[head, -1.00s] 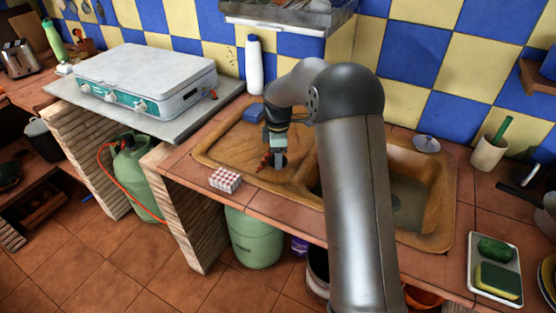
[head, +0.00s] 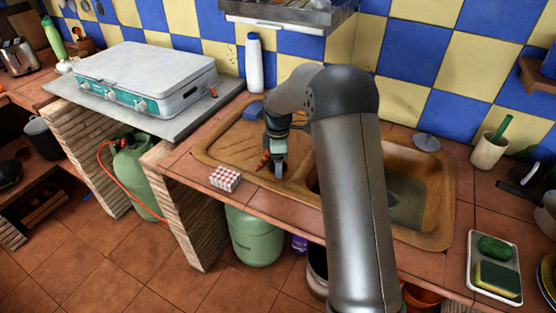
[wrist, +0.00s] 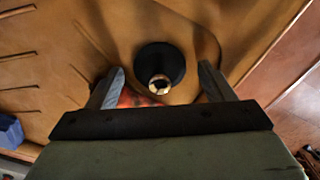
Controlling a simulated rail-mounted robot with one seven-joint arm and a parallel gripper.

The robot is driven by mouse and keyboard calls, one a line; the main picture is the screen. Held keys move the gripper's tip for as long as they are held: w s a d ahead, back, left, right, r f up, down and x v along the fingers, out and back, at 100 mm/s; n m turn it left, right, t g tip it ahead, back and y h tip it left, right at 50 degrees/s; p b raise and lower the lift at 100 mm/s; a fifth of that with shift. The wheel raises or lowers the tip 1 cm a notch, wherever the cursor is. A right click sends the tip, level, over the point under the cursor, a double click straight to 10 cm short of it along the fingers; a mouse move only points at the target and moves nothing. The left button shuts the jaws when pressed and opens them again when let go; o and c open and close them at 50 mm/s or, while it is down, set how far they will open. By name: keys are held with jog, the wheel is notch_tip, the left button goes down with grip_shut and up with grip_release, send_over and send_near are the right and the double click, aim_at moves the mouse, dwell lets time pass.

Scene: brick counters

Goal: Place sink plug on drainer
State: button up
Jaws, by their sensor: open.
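The sink plug (wrist: 160,55), black and round with a pale metal-like centre, lies on the wooden drainer (wrist: 60,35) in the wrist view. It sits between the tips of my gripper's (wrist: 161,70) spread fingers, with a visible gap on each side. My gripper is open. In the head view my gripper (head: 277,167) points down low over the front right part of the drainer (head: 225,142), left of the basin (head: 408,200). The plug is hard to make out there beside the dark fingertips.
A reddish object (wrist: 135,97) shows behind the fingers. A grey disc (head: 427,142) rests behind the basin. The drainer's left part is clear.

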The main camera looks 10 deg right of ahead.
notch_tip(320, 180, up, 12)
jog(key=s+f+m, duration=0.2)
jog(key=s+m, duration=1.4)
jog(key=s, duration=2)
jog(key=shift+b, duration=0.45)
